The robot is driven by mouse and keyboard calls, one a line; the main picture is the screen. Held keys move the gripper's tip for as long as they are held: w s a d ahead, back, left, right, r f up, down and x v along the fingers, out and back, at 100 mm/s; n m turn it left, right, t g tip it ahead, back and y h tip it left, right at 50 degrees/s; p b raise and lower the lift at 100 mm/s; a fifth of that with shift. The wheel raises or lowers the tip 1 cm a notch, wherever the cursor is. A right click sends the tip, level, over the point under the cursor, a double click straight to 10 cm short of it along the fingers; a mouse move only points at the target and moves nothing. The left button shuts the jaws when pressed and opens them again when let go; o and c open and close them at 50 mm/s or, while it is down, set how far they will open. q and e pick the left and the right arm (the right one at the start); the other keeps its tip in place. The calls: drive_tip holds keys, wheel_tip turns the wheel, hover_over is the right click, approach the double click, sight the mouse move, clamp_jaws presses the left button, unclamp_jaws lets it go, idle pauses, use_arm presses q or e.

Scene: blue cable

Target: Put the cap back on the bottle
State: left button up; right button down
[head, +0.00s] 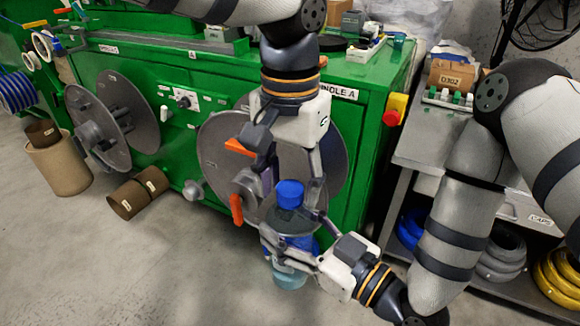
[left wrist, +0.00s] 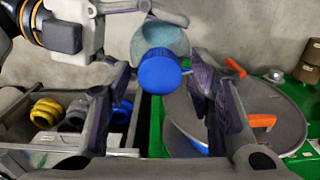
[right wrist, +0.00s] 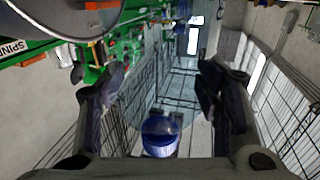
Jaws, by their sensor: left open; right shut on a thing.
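The clear bottle (head: 289,275), with pale blue liquid, stands roughly upright, held in the air in front of the green machine. My right gripper (head: 291,228) is shut around its upper body. The blue cap (head: 289,194) sits at the bottle's top; I cannot tell whether it is screwed down. My left gripper (head: 293,200) comes from above, open, its fingers on either side of the cap. The left wrist view shows the cap (left wrist: 158,73) between the open fingers, with gaps at both sides. In the right wrist view the see-through bottle (right wrist: 160,85) fills the space between the fingers.
The green machine (head: 350,130) with grey reels (head: 98,120) stands close behind the bottle. An orange handle (head: 236,208) is just left of it. A grey bench (head: 425,150) with blue, grey and yellow coils is at right. The floor at left front is clear.

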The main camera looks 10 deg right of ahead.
use_arm(q)
clamp_jaws()
drive_tip(key=shift+o, duration=0.7)
unclamp_jaws()
wheel_tip(320, 180, up, 12)
